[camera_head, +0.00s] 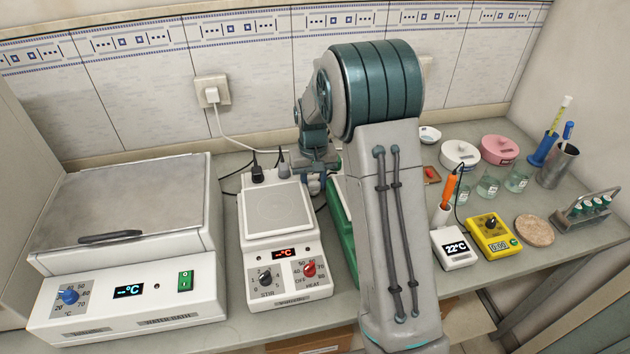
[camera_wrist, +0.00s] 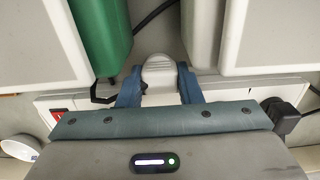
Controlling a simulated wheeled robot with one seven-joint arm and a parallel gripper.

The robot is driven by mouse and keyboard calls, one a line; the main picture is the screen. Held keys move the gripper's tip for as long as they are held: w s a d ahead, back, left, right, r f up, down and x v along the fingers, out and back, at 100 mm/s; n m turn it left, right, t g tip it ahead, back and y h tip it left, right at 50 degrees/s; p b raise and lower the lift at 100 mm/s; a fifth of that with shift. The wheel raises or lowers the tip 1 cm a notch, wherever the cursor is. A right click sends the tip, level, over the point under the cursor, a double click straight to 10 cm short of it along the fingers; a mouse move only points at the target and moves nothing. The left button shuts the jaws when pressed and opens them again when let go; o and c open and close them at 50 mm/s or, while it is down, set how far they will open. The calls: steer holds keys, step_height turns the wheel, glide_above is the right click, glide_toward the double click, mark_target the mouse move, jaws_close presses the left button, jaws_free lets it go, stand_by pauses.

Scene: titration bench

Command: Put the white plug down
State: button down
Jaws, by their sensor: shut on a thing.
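In the wrist view my gripper (camera_wrist: 159,80) is shut on the white plug (camera_wrist: 159,69), with one blue-grey finger on each side of it. The plug is over or at the white power strip (camera_wrist: 232,92); I cannot tell whether it touches the strip or sits in a socket. In the head view my gripper (camera_head: 317,167) is behind the hotplate stirrer (camera_head: 280,255), and the plug is not clearly visible there.
A black plug (camera_wrist: 284,118) is on the strip beside my gripper, and a red switch (camera_wrist: 58,114) is at its other end. A green appliance (camera_wrist: 98,38) is close by. A water bath (camera_head: 130,240) stands left, a yellow device (camera_head: 493,236) right. A wall socket (camera_head: 213,91) is behind.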

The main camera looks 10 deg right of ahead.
mark_target(313, 182)
steer(key=shift+f, duration=0.45)
steer(key=c, duration=1)
jaws_free()
steer(key=shift+r, duration=0.15)
step_height(313, 182, up, 13)
steer(key=s+t, duration=0.1)
steer(key=s, duration=0.8)
steer(key=s+r+t, duration=0.1)
steer(key=s, duration=0.8)
steer(key=s+t, duration=0.1)
steer(key=s, duration=0.9)
steer(key=shift+d+r, duration=0.15)
steer(key=shift+d, duration=0.05)
